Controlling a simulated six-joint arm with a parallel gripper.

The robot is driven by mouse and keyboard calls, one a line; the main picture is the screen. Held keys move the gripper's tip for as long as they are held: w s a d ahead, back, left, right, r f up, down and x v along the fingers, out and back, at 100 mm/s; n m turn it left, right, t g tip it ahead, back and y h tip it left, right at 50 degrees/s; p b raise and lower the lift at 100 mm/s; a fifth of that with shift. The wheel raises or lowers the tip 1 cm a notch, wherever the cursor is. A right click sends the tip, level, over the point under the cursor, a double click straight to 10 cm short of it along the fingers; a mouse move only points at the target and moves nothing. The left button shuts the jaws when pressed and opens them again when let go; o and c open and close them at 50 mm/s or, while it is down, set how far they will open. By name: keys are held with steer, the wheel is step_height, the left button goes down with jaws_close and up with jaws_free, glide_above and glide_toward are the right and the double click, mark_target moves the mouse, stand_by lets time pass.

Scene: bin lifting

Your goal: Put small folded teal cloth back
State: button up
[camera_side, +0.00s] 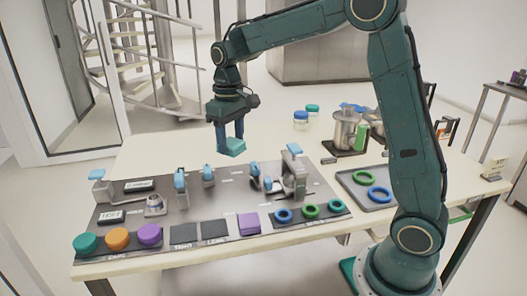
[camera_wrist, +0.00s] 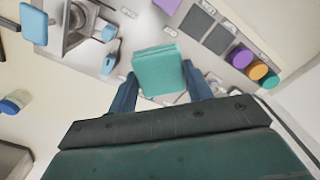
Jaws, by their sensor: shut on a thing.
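A small folded teal cloth (camera_side: 232,147) hangs between the fingers of my gripper (camera_side: 231,138) in the side view. In the wrist view the folded teal cloth (camera_wrist: 158,70) shows between the two blue fingertips. On the board (camera_side: 320,183), two empty dark square patches (camera_side: 199,231) lie in a row, with a folded purple cloth (camera_side: 248,223) to their right. The patches (camera_wrist: 208,31) and the purple cloth (camera_wrist: 167,5) also show in the wrist view.
Teal, orange and purple round lids (camera_side: 117,239) sit at the front left, and blue and green rings (camera_side: 310,211) at the front right. Blue-handled fixtures (camera_side: 293,170) stand up from the board. A tray (camera_side: 352,183) with two rings and several jars are further right.

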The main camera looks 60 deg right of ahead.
steer(key=r, duration=0.6)
steer(key=shift+d+r, duration=0.25)
steer(key=shift+r, duration=0.05)
steer(key=s+d+m, duration=0.3)
steer(key=d+m, duration=0.2)
steer(key=d, duration=1.1)
steer(key=m, duration=0.4)
glide_above(309, 170)
step_height(309, 170, down, 4)
step_height(309, 170, down, 17)
steer(key=shift+w+f, duration=0.1)
steer(key=shift+f, duration=2.05)
steer(key=shift+f, duration=0.1)
